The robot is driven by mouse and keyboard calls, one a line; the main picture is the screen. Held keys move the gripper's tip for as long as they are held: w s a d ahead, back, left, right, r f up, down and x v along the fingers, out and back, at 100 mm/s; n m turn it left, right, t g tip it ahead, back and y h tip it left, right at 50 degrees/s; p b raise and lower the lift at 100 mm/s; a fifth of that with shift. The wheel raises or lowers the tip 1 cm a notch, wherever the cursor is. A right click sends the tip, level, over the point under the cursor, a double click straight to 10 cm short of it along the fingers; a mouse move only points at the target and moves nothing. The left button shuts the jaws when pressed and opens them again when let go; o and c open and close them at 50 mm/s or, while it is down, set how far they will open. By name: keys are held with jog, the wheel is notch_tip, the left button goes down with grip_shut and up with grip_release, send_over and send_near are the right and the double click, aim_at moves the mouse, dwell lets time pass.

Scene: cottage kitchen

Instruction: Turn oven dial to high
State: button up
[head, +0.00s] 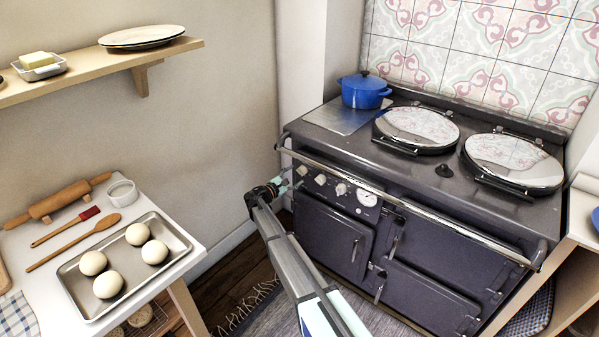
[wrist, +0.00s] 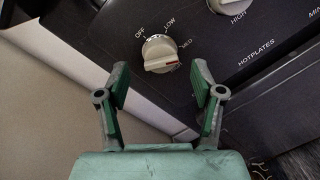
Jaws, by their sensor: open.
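A cream dial (wrist: 160,53) with a red mark sits on the dark control panel in the wrist view, with OFF, LOW and MED printed around it. Its red mark points right, below the MED label. It appears to be the leftmost dial (head: 302,170) in the head view. The gripper (head: 283,184) is in front of the left end of the range cooker (head: 325,228). Which dial is labelled for the oven is not readable.
A second dial (wrist: 228,5), with HIGH beneath it, is cut off at the top. A gauge (head: 367,197) is right of the dials. A metal rail (head: 400,205) runs along the cooker front. A table with a dough tray (head: 180,237) stands left. A blue pot (head: 363,92) sits on top.

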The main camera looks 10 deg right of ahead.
aim_at(299, 173)
jog(key=shift+x, duration=1.8)
jog(key=shift+c, duration=0.3)
jog(key=c, duration=1.1)
